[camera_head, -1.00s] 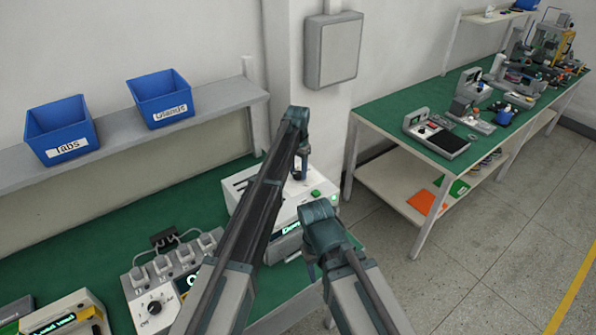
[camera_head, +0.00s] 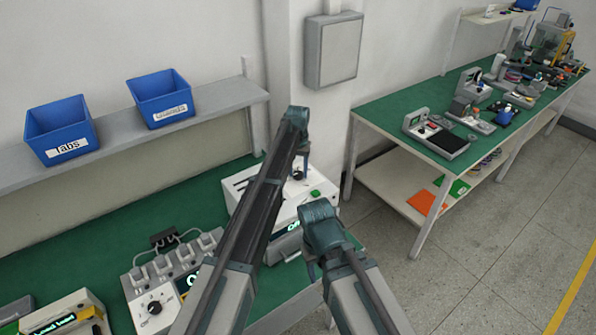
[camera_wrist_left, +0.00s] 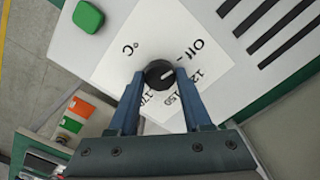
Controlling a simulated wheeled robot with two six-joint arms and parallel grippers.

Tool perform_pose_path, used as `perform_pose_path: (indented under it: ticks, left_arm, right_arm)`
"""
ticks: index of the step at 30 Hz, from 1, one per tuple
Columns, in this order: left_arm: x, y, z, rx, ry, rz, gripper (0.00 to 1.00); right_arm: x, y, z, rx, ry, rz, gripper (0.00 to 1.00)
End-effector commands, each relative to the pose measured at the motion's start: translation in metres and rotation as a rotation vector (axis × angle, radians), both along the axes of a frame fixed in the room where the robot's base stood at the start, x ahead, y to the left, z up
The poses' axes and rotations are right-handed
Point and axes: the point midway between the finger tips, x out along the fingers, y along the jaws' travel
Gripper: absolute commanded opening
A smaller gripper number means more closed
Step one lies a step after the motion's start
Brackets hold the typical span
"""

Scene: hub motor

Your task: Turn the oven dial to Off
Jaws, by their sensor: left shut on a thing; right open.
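The white oven (camera_head: 238,186) stands on the green bench, with slots in its top and a lit front display (camera_head: 293,226) that appears to read "Off". Its black dial (camera_wrist_left: 160,75) sits on a white scale panel marked Off, 120, 150 and 170; the white pointer line aims right and slightly up, toward the Off side. My left gripper (camera_wrist_left: 158,88) is shut on the dial, one finger on each side. In the head view my left arm hides part of the oven. My right gripper (camera_head: 312,270) is open and empty before the oven's front.
A green button (camera_head: 315,193) is beside the dial panel. A grey switch box with a knob (camera_head: 154,308) stands left of my left arm. Blue bins (camera_head: 62,131) sit on the shelf above. A second green bench (camera_head: 385,112) is at the right.

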Motion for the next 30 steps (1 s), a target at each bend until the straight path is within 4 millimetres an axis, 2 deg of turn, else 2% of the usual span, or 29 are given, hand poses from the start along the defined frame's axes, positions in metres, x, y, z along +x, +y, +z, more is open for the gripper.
perform_pose_path:
  ticks: [10,11,15,25,30]
  left_arm:
    - [0.0001,0.0001,0.0000,0.000,0.000,0.002,0.00]
    - [0.0001,0.0001,0.0000,0.000,0.000,0.002,0.54]
    - [0.0001,0.0001,0.0000,0.000,0.000,0.002,0.79]
    - [0.0000,0.0001,0.0009,0.000,0.000,0.001,0.79]
    - [0.0000,0.0000,0.0083,0.000,0.000,0.001,0.79]
  right_arm:
    - [0.0000,0.0000,0.0000,0.000,0.000,0.000,0.50]
    - [0.0000,0.0000,0.0000,0.000,0.000,0.000,0.50]
    - [0.0000,0.0000,0.0000,0.000,0.000,0.000,0.50]
    - [0.0000,0.0000,0.0009,0.000,0.000,0.000,0.50]
    - [0.0000,0.0000,0.0084,0.000,0.000,0.000,0.50]
